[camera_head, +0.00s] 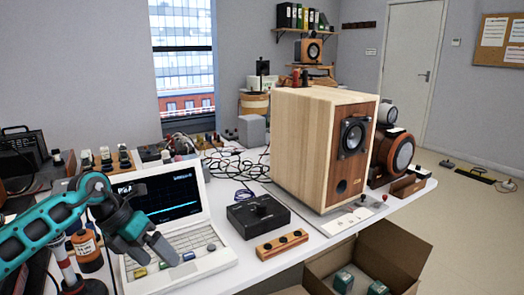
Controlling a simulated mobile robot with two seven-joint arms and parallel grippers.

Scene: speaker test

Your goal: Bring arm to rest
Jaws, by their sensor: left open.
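My left arm (40,228), teal and grey, comes in from the left. Its gripper (154,254) is open and hangs over the left part of the laptop-like instrument's keyboard (200,240). I see nothing between its fingers. I cannot tell whether the fingertips touch the keys. The instrument's screen (172,198) shows a trace and stands behind the gripper. My arm hides part of the instrument's left side. My right gripper is not in view.
A large wooden speaker (305,150) stands on the white table. A black box (258,215), a wooden block with holes (282,244) and cables lie nearby. An orange-brown bottle (87,251) is close to my arm. An open cardboard box (400,252) sits at front right.

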